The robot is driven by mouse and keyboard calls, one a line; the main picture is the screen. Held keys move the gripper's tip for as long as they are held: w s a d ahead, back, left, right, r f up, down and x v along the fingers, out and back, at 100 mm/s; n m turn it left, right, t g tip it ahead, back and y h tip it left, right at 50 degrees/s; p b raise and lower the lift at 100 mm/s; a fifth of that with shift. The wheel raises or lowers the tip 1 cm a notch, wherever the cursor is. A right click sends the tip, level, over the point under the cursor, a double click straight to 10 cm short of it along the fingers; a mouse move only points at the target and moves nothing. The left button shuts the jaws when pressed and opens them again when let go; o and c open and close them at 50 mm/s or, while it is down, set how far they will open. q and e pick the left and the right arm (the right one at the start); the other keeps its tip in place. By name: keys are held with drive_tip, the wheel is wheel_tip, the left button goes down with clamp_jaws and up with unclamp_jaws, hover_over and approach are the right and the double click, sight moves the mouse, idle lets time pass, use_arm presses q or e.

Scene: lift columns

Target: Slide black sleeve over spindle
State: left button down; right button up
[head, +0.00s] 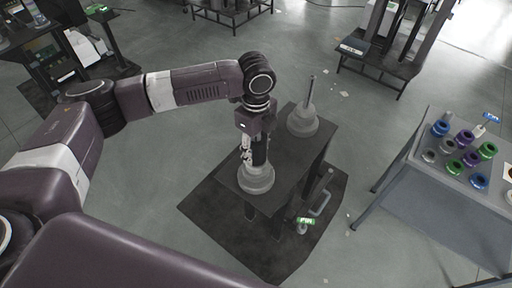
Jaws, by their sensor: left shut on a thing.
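My left gripper (248,152) reaches down from its arm over the near end of a dark table. It is shut on the black sleeve (261,151), a dark upright cylinder partly hidden by the gripper. The sleeve is right above a grey stepped base (256,179). Any spindle on this base is hidden, so I cannot tell whether the sleeve is around one. A second grey base (302,121) at the table's far end carries a bare upright spindle (311,89). My right gripper is not in view.
The dark table (285,165) stands on a black floor mat (205,210). At the right, a grey table (440,190) bears several blue, purple, green and grey rings. A dark rack (385,65) stands at the back. Open floor lies between.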

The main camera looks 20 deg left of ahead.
use_arm(q)
drive_tip(key=c, duration=1.1)
unclamp_jaws()
drive_tip(key=shift+s, duration=0.1)
wheel_tip(320, 180, up, 12)
drive_tip(key=shift+r, duration=0.1)
